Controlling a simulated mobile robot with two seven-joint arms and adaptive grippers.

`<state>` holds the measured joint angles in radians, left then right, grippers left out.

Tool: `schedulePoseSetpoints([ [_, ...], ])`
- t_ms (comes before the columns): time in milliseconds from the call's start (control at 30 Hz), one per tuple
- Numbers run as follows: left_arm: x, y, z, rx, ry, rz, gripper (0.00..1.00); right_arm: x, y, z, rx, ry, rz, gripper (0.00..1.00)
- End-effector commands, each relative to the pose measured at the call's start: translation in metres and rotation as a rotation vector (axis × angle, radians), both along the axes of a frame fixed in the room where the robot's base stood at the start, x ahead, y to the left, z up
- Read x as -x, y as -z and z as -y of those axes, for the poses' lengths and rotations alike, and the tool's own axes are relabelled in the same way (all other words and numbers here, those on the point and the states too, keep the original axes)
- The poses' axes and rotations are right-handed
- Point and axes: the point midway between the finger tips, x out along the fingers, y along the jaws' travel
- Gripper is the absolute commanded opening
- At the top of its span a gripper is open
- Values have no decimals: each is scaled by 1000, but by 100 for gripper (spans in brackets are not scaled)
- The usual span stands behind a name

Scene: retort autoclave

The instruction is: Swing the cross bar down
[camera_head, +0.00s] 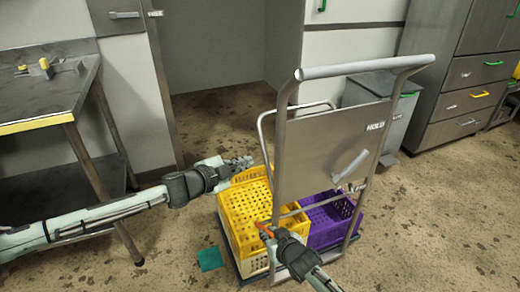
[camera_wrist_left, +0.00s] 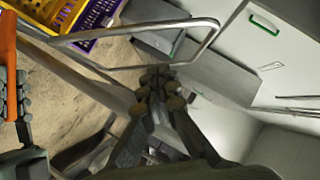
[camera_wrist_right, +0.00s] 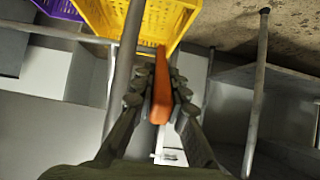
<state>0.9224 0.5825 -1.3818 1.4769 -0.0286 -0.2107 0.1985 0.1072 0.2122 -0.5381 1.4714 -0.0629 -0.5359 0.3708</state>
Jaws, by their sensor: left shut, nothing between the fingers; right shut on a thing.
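A cart frame (camera_head: 290,95) of grey tube stands over the crates. A thin U-shaped bar (camera_head: 262,135), which looks like the cross bar, stands raised on its left side; it also crosses the left wrist view (camera_wrist_left: 125,31). My left gripper (camera_head: 247,160) is shut and empty, just left of the bar and above the yellow crate; in its wrist view its fingertips (camera_wrist_left: 160,82) are close to the bar, and contact is unclear. My right gripper (camera_head: 267,233) is shut on an orange handle (camera_wrist_right: 162,85), low by the frame's near post.
A yellow crate (camera_head: 243,212) and a purple crate (camera_head: 325,225) sit on the cart under a grey panel (camera_head: 325,150) with a lever. A steel table (camera_head: 60,112) stands at the left. Drawers (camera_head: 470,95) are at the back right. The floor at right is clear.

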Motion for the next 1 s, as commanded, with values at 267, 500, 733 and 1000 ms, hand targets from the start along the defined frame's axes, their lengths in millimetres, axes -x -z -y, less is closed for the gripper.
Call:
schedulePoseSetpoints([
  [267, -10, -19, -10, -77, 83, 57, 0, 1, 1, 0, 1, 0, -2, 0],
  [500, -30, -10, 11, -78, 85, 58, 0, 1, 1, 0, 1, 0, -2, 0],
  [733, -64, 5, 43, -79, 85, 59, 0, 1, 1, 0, 1, 0, -3, 0],
  [1000, -95, 24, 53, -78, 82, 58, 0, 1, 2, 0, 1, 0, -3, 0],
])
